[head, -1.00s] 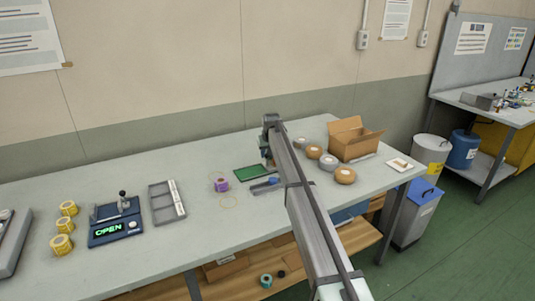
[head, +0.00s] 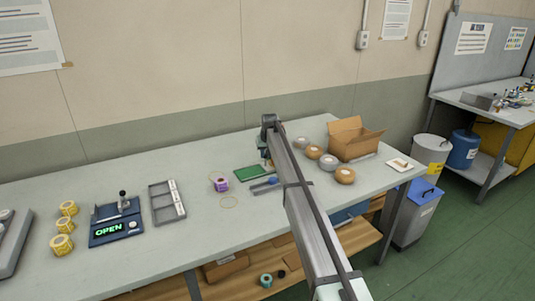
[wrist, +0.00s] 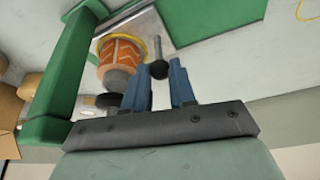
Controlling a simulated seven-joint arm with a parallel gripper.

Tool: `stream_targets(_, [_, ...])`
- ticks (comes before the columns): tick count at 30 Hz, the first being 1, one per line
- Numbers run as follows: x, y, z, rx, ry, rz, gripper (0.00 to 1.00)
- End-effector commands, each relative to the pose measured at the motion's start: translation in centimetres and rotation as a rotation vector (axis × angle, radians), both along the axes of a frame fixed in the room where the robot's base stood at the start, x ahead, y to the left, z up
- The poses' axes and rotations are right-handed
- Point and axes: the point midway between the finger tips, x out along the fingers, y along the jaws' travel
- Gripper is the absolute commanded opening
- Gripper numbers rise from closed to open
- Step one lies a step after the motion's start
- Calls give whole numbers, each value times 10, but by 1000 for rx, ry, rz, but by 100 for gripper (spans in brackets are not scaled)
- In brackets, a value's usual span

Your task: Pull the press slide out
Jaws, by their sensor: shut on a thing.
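In the wrist view my gripper (wrist: 160,76) has two blue fingers, shut on a small black knob (wrist: 158,69) at the end of a thin grey rod. The knob seems to be the handle of the press slide; the slide itself I cannot make out. A green machine frame (wrist: 62,75) stands to the left. Beside it is an orange patterned roll (wrist: 118,57) with a grey lower part and a dark disc below. In the head view my arm hides the gripper, the knob and most of the machine.
A green mat (head: 250,173) and a purple block (head: 220,185) lie left of my arm. Several tape rolls (head: 345,175) and an open cardboard box (head: 353,140) stand to the right. A blue device (head: 115,225) reading OPEN and a grey tray (head: 159,205) are farther left.

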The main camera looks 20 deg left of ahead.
Motion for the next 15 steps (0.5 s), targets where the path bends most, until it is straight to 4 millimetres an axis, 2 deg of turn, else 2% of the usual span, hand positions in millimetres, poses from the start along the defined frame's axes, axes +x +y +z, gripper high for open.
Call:
stream_targets(9, [-66, 64, 0, 1, 1, 5, 0])
stream_targets(15, [-90, 89, 0, 1, 1, 3, 0])
